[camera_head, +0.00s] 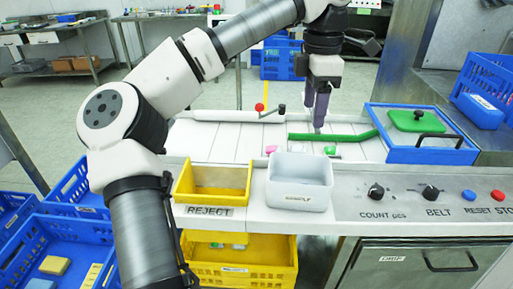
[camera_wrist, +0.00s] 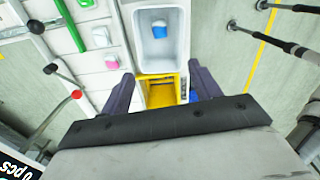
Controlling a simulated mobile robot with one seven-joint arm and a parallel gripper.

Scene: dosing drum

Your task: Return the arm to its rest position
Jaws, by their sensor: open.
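My arm reaches across the left and top of the head view and bends down at the upper right. My gripper (camera_head: 315,112) hangs over the white slatted belt (camera_head: 220,140), pointing down. In the wrist view its two dark fingers (camera_wrist: 158,78) are spread apart with nothing held between them. In the head view the fingers are seen nearly edge-on, and their height above the belt is hard to judge.
A white bin (camera_head: 300,196) and a yellow reject tray (camera_head: 212,192) stand at the front edge. A blue piece (camera_wrist: 160,29) lies in the bin. Pink (camera_wrist: 112,62) and green (camera_wrist: 100,37) pieces lie on the belt. A green bar (camera_head: 330,137) and blue-framed hopper (camera_head: 400,155) are close right.

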